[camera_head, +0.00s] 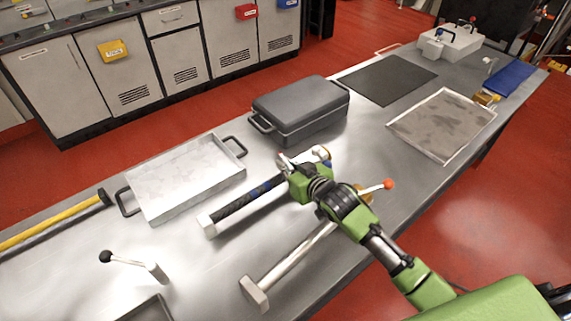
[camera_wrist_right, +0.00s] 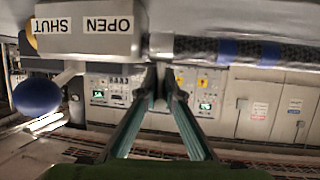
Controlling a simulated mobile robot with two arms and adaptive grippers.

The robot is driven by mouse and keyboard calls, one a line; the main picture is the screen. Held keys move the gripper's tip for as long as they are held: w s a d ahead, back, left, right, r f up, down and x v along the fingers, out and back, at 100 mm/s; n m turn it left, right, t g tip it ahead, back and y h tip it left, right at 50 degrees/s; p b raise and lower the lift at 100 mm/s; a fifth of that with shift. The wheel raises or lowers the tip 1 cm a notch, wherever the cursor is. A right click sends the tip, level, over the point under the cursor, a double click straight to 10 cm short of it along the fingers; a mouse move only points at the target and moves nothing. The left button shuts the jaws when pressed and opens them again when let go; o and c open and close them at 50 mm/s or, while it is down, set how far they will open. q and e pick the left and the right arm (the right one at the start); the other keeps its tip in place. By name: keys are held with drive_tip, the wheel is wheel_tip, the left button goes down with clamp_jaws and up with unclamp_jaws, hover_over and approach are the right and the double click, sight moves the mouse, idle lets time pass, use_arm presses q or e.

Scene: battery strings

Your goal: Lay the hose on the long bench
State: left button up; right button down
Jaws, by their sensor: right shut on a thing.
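The hose (camera_head: 245,198) is dark and braided with blue bands and a pale metal block at its left end. It lies along or just above the long bench (camera_head: 350,250); I cannot tell whether it touches. My right gripper (camera_head: 298,180) is shut at the hose's right end, partly hiding it. In the right wrist view the braided hose (camera_wrist_right: 240,48) runs right from a metal collar beside my fingertips (camera_wrist_right: 158,82). At its left is a grey block (camera_wrist_right: 88,27) marked OPEN and SHUT, with a blue ball lever (camera_wrist_right: 37,96). My left gripper is not in view.
A shallow metal tray (camera_head: 150,208) stands left of the hose, and a dark lidded box (camera_head: 305,105) behind. A metal pipe (camera_head: 300,250) with a block end lies in front. A black-knobbed lever (camera_head: 130,260) stands front left. A dark mat (camera_head: 388,78) lies farther back.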

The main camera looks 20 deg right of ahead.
drive_tip(key=shift+w, duration=0.1)
drive_tip(key=c, duration=2.1)
unclamp_jaws()
drive_tip(key=shift+s+f, duration=0.2)
drive_tip(key=shift+f, duration=0.2)
drive_tip(key=shift+r, duration=0.15)
wheel_tip(320, 180, up, 10)
drive_tip(key=shift+w+r, duration=0.1)
drive_tip(key=shift+r, duration=0.05)
